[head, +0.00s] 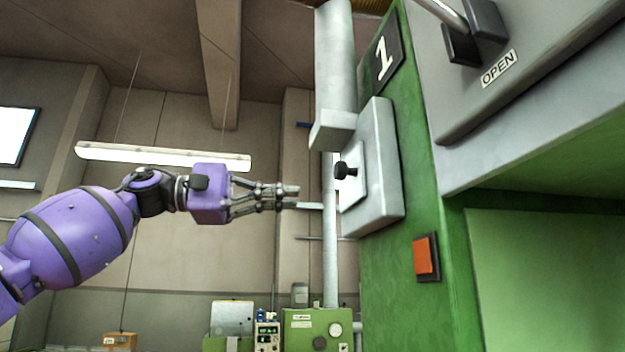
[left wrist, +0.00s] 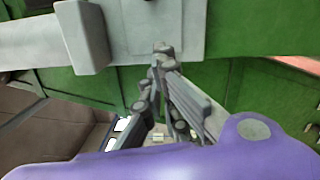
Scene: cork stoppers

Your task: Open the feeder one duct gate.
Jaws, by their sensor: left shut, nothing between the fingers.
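The green feeder (head: 405,300) carries a black plate with a white 1. On its left side is a grey duct housing (head: 383,165) with a pale plate (head: 353,185) and a black knob (head: 345,170), which I take to be the gate's handle. My left gripper (head: 298,195) is shut and empty, pointing right, left of the knob and slightly lower in the head view. A gap shows between fingertips and plate there. In the left wrist view the closed fingertips (left wrist: 163,50) overlap the grey housing (left wrist: 185,30); the knob is not clearly visible. My right gripper is out of view.
A grey vertical duct (head: 335,60) with a grey block (head: 332,130) stands just above and right of my fingers. An orange button (head: 426,257) is on the feeder. A panel marked OPEN (head: 498,68) is upper right. Space left of the duct is free.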

